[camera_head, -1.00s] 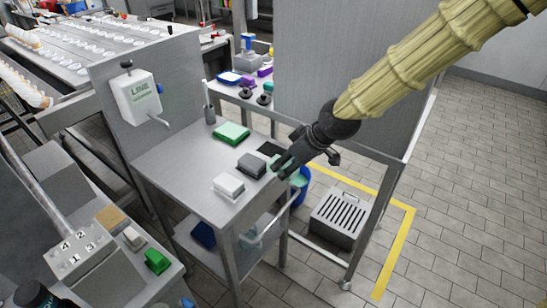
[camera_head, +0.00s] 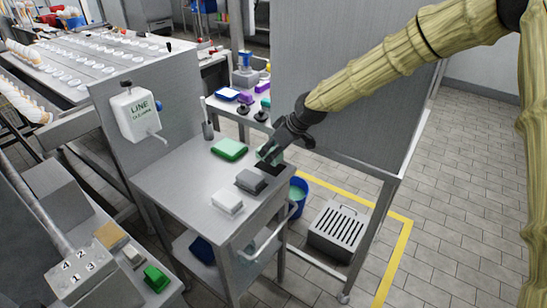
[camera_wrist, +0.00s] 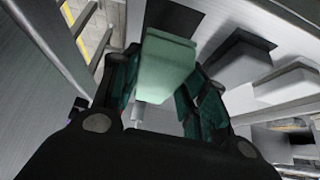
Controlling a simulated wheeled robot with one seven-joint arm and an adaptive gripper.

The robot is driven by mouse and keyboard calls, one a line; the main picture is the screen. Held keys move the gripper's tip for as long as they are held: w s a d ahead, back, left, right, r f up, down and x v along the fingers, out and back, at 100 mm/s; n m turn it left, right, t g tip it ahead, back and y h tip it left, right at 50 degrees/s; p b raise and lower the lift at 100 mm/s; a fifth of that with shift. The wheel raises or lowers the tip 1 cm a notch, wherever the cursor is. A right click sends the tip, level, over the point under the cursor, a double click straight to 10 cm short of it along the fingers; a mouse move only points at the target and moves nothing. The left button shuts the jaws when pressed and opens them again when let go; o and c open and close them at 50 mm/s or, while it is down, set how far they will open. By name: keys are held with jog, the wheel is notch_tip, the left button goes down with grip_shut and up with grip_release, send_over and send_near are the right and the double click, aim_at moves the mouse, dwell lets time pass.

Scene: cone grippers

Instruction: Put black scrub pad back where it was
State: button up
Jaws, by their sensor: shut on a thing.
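My gripper (camera_head: 268,153) is shut on a pale green block-like pad (camera_wrist: 165,68), which sits between the dark fingers in the wrist view. In the head view it is above the back right part of the metal cart's top (camera_head: 190,175). A flat black square (camera_head: 271,168) lies on the cart just below and beside the gripper, partly covered by it in that view. A dark grey pad (camera_head: 250,181) lies left of the black square. I cannot tell whether either dark item is the black scrub pad. The held pad looks green, not black.
A white pad (camera_head: 227,201) lies in front of the dark grey pad, and a green pad (camera_head: 229,149) lies farther back. A brush holder (camera_head: 207,128) stands at the back. A blue bucket (camera_head: 296,197) stands on the floor right of the cart. A tall panel (camera_head: 345,95) rises behind.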

jog(key=shift+w+f, duration=0.1)
jog(key=shift+f, duration=1.65)
jog(key=shift+f, duration=0.1)
jog(key=o, duration=1.1)
jog(key=shift+c, duration=0.2)
jog(key=v, duration=1.2)
jog(key=shift+d, duration=0.1)
